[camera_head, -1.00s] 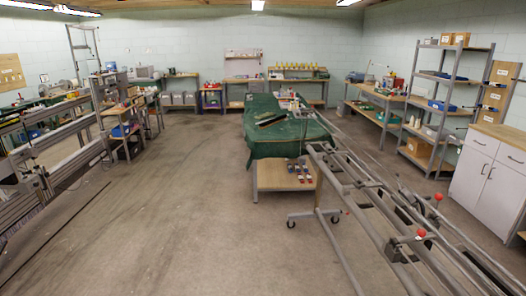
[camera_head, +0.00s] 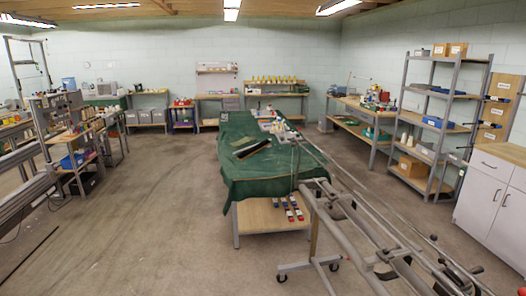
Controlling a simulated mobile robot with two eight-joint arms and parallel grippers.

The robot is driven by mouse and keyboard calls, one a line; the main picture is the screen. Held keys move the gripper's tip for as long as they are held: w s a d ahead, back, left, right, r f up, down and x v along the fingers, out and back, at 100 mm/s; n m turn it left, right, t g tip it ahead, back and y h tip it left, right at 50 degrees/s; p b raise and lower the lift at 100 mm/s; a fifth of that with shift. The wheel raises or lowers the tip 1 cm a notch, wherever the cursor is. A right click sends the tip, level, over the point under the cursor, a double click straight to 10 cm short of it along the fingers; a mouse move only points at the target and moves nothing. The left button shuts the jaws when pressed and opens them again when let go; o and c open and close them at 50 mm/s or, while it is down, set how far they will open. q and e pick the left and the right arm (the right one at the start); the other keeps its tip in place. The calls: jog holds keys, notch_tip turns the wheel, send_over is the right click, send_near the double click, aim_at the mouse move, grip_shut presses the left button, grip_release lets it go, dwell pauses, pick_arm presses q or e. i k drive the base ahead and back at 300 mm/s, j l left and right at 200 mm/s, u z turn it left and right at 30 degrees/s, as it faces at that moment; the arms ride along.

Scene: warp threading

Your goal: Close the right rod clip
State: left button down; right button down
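A long metal frame with parallel rods (camera_head: 360,228) runs from beside the green-covered table to the lower right corner. Neither of my grippers is in view.
A table with a green cloth (camera_head: 245,185) stands in the middle. The frame's wheeled foot (camera_head: 310,266) is in front of it. Grey shelves (camera_head: 452,85) and a white cabinet (camera_head: 490,197) line the right. Open floor (camera_head: 150,220) lies to the left.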

aim_at(282, 133)
jog(key=i+j+z, duration=0.15)
jog(key=i, duration=0.25)
jog(key=i+j+z, duration=0.1)
jog(key=i, duration=0.25)
jog(key=i+j, duration=0.2)
jog(key=i, duration=0.25)
jog(key=i+j, duration=0.15)
jog(key=i, duration=0.25)
jog(key=i+j+z, duration=0.1)
jog(key=i, duration=0.35)
jog(key=j, duration=0.1)
